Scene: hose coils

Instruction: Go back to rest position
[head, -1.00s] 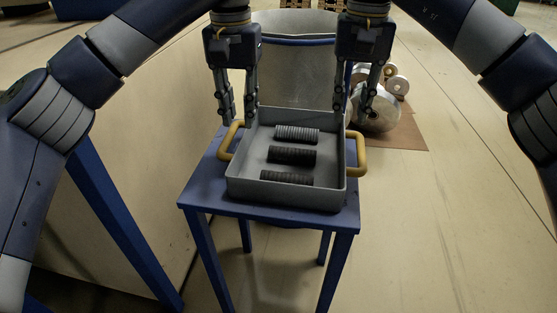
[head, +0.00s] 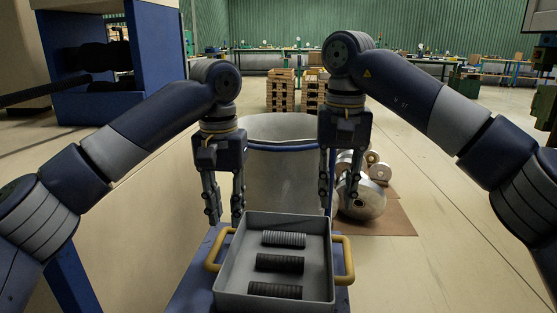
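In the head view, my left gripper (head: 225,218) hangs fingers down above the left back of a grey tray, with its two fingers apart and nothing between them. My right gripper (head: 338,205) hangs fingers down near the tray's right back corner, also open and empty. The grey tray (head: 325,262) has a yellow handle on each side and sits on a blue table (head: 190,290). Three ribbed hose coils lie in it: a grey one (head: 284,240) at the back, a dark one (head: 280,263) in the middle and another dark one (head: 275,290) in front.
A large grey drum (head: 285,180) stands right behind the table. Metal rolls (head: 362,200) lie on a brown mat (head: 400,222) to the right. Wooden pallets (head: 281,92) are stacked further back. The floor at the right is open.

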